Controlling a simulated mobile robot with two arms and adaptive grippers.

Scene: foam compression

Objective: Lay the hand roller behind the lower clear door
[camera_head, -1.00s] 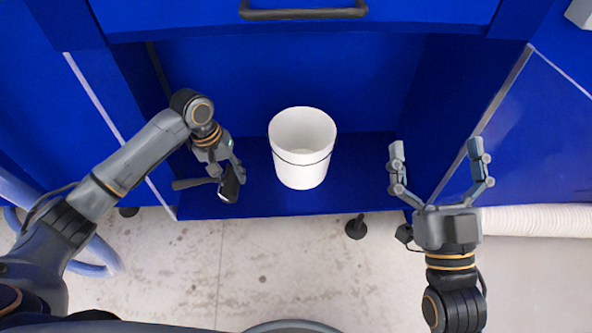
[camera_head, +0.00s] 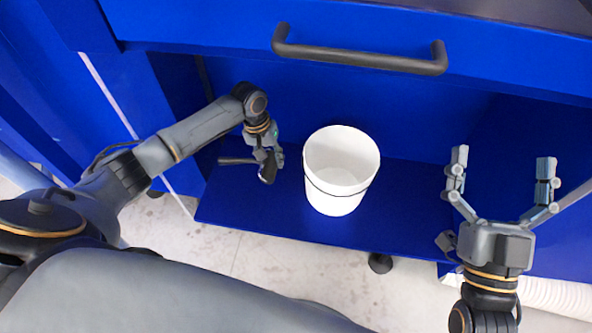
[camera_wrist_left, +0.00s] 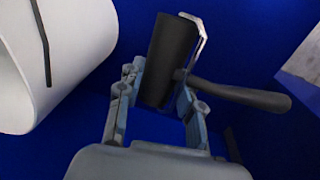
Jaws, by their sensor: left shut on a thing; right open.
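The hand roller has a dark cylinder (camera_head: 268,171) and a dark handle (camera_head: 237,160). My left gripper (camera_head: 270,158) is shut on it, inside the blue lower compartment, left of the white bucket. In the left wrist view the black cylinder (camera_wrist_left: 170,58) sits between the fingers of the left gripper (camera_wrist_left: 155,88), with the handle (camera_wrist_left: 240,94) pointing right. A gap between the roller and the compartment floor cannot be told. My right gripper (camera_head: 503,178) is open and empty at the right of the compartment. No clear door can be made out.
A white bucket (camera_head: 338,190) stands on the blue compartment floor (camera_head: 300,222), close to the right of my left gripper; it also fills the left of the wrist view (camera_wrist_left: 50,60). A blue drawer front with a dark handle (camera_head: 360,58) overhangs the compartment.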

